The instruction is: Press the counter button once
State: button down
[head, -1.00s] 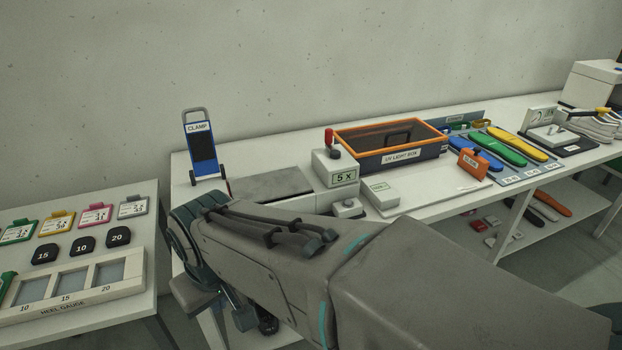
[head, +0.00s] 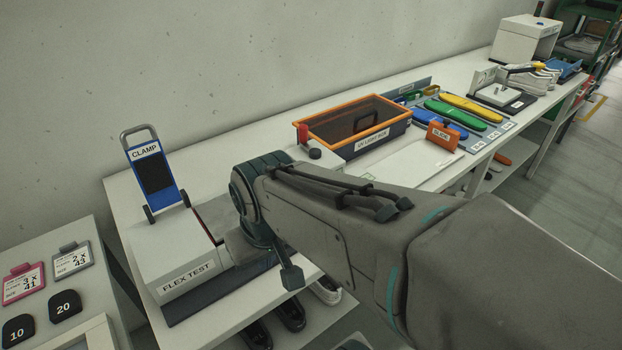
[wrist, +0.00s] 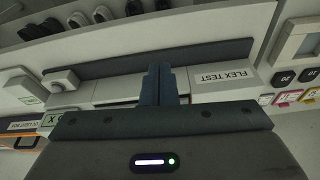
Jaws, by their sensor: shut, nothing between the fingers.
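The button unit, a small white box with a round pale cap (wrist: 60,82), is at the left in the wrist view. Beside it, the counter box with its "X" display (wrist: 52,118) is partly hidden by my gripper's body. In the head view my arm hides the button, and only the red lever (head: 303,132) and dark knob (head: 315,153) near the counter show. My gripper (wrist: 159,70) is shut and empty. In the wrist view it appears over the flex test machine (wrist: 222,84), to the right of the button and apart from it.
The blue clamp stand (head: 153,172) stands upright behind the flex test machine. The orange-rimmed UV light box (head: 372,146) and an orange block (head: 442,137) lie further right on the bench. Dark shoes (head: 290,313) sit on the shelf below.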

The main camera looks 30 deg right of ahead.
jog(key=w+d+f+m+y+p, duration=0.3)
jog(key=w+d+m+p, duration=0.6)
jog(key=w+d+m, duration=0.3)
jog(key=d+r+m+t+p, duration=0.1)
jog(key=d+m+t+p, duration=0.1)
jog(key=d+m, duration=0.4)
jog(key=d+r+m+t+p, duration=0.2)
jog(key=d+m, duration=0.3)
jog(key=d, duration=0.4)
jog(key=shift+r+m+t, duration=0.3)
jog(key=shift+m+t, duration=0.1)
jog(key=shift+t, duration=0.5)
jog(key=shift+w+f, duration=0.1)
notch_tip(320, 180, down, 9)
jog(key=b, duration=0.7)
jog(key=shift+b, duration=0.3)
